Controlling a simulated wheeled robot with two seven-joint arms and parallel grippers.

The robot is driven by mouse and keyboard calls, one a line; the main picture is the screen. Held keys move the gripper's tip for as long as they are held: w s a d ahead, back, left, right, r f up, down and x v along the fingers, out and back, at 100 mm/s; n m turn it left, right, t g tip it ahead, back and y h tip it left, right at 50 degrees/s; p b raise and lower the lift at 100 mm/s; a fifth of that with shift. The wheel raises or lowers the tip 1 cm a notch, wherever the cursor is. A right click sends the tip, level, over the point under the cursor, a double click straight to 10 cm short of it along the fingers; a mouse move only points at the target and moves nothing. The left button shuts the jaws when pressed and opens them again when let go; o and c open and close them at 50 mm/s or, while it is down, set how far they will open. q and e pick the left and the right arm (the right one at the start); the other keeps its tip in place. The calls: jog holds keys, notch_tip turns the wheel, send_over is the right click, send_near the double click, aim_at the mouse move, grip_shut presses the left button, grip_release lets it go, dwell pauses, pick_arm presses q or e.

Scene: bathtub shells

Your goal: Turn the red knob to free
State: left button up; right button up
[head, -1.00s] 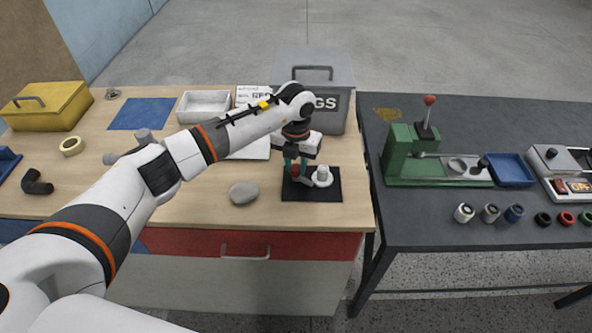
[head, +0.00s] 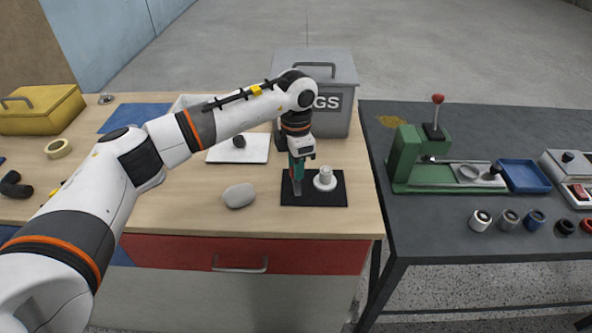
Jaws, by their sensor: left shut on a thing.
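My left gripper (head: 298,172) points down over the left part of a black mat (head: 328,197) on the wooden table. Its teal fingers are shut on the red knob (head: 292,175), of which only a narrow red strip shows beside them. The fingers hide the rest of the knob, so its angle cannot be read. A grey metal piece (head: 297,188) shows at the fingertips. A pale round fitting (head: 325,178) with an upright cylinder stands on the mat just right of the fingers. My right gripper is out of view.
A grey stone-like object (head: 239,195) lies left of the mat. A grey lidded bin (head: 340,75) stands behind. A dark table with a green press (head: 405,160) stands to the right.

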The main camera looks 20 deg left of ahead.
pick_arm(q)
jog(key=shift+m+b, duration=0.3)
jog(key=shift+m, duration=0.2)
jog(key=shift+r, duration=0.1)
jog(key=o, duration=1)
notch_tip(320, 180, up, 12)
jog(key=shift+b, duration=1.1)
